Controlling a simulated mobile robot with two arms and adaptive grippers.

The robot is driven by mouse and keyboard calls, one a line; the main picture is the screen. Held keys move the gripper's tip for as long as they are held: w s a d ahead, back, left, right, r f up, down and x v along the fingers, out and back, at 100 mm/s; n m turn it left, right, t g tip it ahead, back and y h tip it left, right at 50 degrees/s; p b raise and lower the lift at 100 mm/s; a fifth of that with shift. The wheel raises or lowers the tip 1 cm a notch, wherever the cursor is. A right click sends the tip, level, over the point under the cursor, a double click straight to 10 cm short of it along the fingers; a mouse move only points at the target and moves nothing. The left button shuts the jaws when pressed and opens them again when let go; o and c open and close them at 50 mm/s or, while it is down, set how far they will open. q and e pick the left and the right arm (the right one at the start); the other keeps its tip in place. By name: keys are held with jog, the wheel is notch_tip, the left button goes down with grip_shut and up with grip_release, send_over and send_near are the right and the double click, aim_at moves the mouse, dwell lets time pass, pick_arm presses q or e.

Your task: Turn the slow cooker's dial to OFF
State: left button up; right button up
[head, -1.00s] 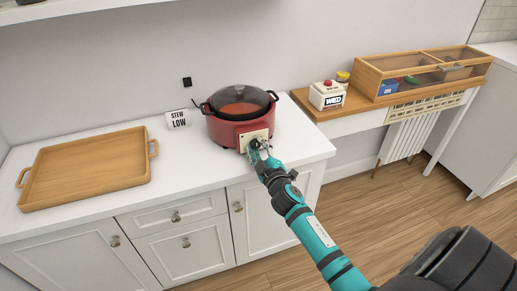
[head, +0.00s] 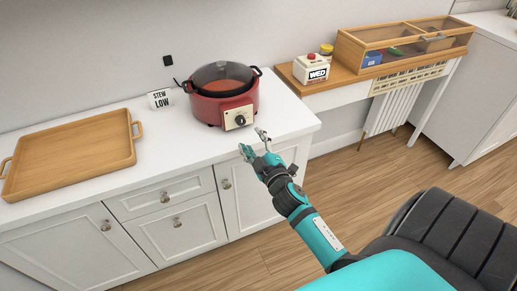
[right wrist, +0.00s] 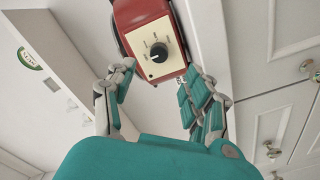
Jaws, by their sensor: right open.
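The red slow cooker (head: 222,100) stands on the white counter with its dark-rimmed glass lid on. Its front has a cream panel with a black dial (head: 240,120). In the right wrist view the dial (right wrist: 158,50) sits ahead, beyond the fingertips, with small markings around it too blurred to read. My right gripper (head: 254,141) is open and empty, in front of the panel and apart from the dial. In the right wrist view its two fingers (right wrist: 158,82) are spread wide to either side below the panel. My left gripper is not in view.
A small sign reading "STEW LOW" (head: 161,99) stands left of the cooker. A wooden tray (head: 75,155) lies on the counter's left. A wooden side table at right holds a "WED" box (head: 312,70) and a glazed wooden case (head: 400,50). The counter's front edge is below the gripper.

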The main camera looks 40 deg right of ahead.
jog(key=shift+v, duration=1.9)
